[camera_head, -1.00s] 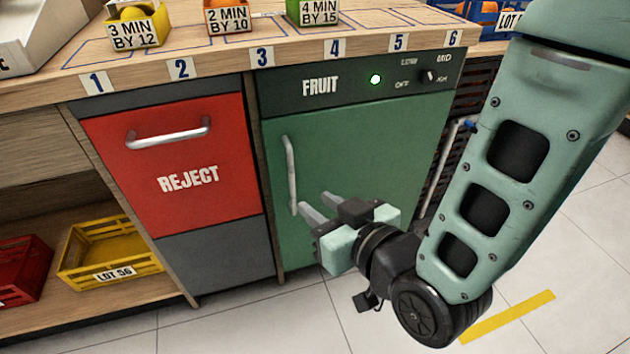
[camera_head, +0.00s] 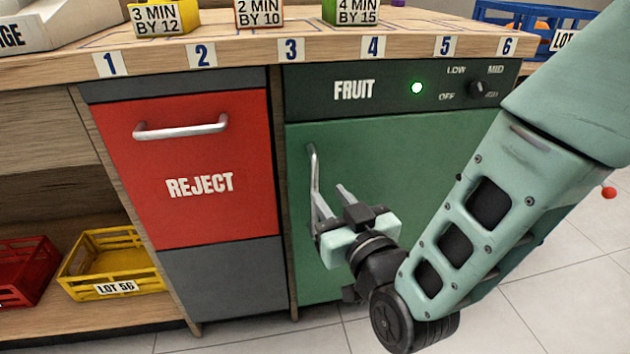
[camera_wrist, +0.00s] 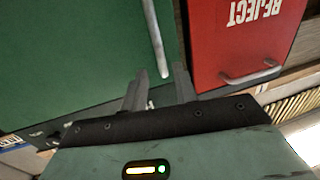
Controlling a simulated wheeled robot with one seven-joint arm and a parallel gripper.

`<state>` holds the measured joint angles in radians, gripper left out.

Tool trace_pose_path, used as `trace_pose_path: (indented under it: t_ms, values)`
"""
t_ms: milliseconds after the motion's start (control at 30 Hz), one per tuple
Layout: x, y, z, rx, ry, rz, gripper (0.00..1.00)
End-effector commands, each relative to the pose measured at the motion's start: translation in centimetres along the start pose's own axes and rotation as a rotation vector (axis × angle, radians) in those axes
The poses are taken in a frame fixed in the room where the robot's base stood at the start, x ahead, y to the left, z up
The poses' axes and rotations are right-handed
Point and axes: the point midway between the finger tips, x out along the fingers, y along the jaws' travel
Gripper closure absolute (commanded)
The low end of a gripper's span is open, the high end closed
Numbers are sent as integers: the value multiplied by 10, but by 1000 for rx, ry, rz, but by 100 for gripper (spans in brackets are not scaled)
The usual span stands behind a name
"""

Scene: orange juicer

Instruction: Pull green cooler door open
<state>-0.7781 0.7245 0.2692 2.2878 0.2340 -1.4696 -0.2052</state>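The green cooler door (camera_head: 400,165) sits under the black FRUIT panel (camera_head: 385,90) and appears shut. Its silver vertical handle (camera_head: 312,175) is on the door's left side. My gripper (camera_head: 332,198) is in front of the door at the handle's lower part, with its fingers apart. In the wrist view, the green door (camera_wrist: 75,65) fills the upper left. The handle (camera_wrist: 153,35) reaches down toward the space between my open fingers (camera_wrist: 158,85). I cannot tell whether the fingers touch the handle.
The red REJECT front (camera_head: 190,175) with its horizontal handle is just left of the cooler. A yellow LOT 56 crate (camera_head: 115,285) is on the lower shelf at left. Small labelled boxes stand on the counter (camera_head: 240,45). Tiled floor (camera_head: 545,290) is open at lower right.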

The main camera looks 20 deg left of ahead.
Motion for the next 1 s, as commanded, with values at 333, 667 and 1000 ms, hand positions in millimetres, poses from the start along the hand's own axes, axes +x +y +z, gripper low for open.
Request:
trace_pose_path:
  t_ms: [333, 667, 1000]
  values:
    - [61, 0, 2, 0, 2, -1, 71]
    - [76, 0, 0, 0, -1, -1, 71]
    - [75, 0, 0, 0, -1, -1, 100]
